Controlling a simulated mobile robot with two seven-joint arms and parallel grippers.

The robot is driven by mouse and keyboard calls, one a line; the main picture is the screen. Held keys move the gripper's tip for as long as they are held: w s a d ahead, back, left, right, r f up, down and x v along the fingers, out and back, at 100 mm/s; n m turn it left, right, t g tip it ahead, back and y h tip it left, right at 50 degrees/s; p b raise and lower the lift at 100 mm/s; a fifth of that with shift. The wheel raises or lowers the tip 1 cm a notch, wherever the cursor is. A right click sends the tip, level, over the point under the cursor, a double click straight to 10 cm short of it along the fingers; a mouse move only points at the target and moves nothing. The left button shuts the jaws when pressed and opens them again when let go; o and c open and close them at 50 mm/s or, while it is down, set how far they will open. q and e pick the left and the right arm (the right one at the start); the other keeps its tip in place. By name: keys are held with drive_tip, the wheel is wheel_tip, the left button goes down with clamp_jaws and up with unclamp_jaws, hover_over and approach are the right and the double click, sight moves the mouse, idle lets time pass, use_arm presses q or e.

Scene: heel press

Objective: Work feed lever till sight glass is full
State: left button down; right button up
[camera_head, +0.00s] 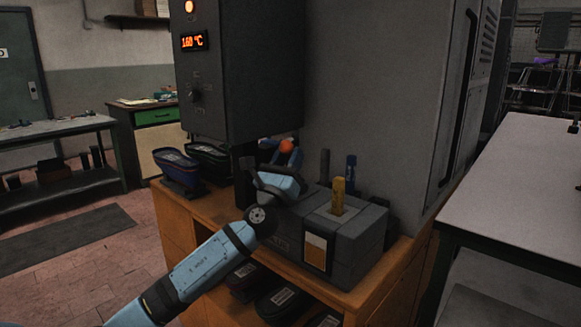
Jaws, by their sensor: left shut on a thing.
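The grey feed unit (355,243) stands on the wooden bench. On its front is the sight glass (316,250), with amber in the lower part and a paler band above. A yellow stick (339,193) stands upright in the unit's top. The feed lever's orange knob (287,146) shows behind my left wrist. My left gripper (283,152) is at the knob and shut on the lever, its fingers partly hidden by my arm. The lever's shaft is mostly hidden. My right gripper is out of view.
A dark control box (240,70) reading 160 °C hangs above the unit. Dark shoe-like items (180,167) sit at the left of the wooden bench (172,215), with more on its lower shelf. A grey cabinet rises behind. A pale table (525,190) stands at right.

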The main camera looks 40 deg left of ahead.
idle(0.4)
use_arm(q)
drive_tip(key=c, duration=1.1)
unclamp_jaws()
drive_tip(key=shift+s, duration=0.15)
drive_tip(key=shift+s+d+f, duration=0.1)
drive_tip(key=shift+s+f, duration=0.2)
drive_tip(key=shift+f, duration=0.05)
drive_tip(key=s+d+p, duration=0.1)
drive_tip(key=s+d, duration=0.1)
drive_tip(key=s, duration=1)
drive_tip(key=shift+p, duration=0.35)
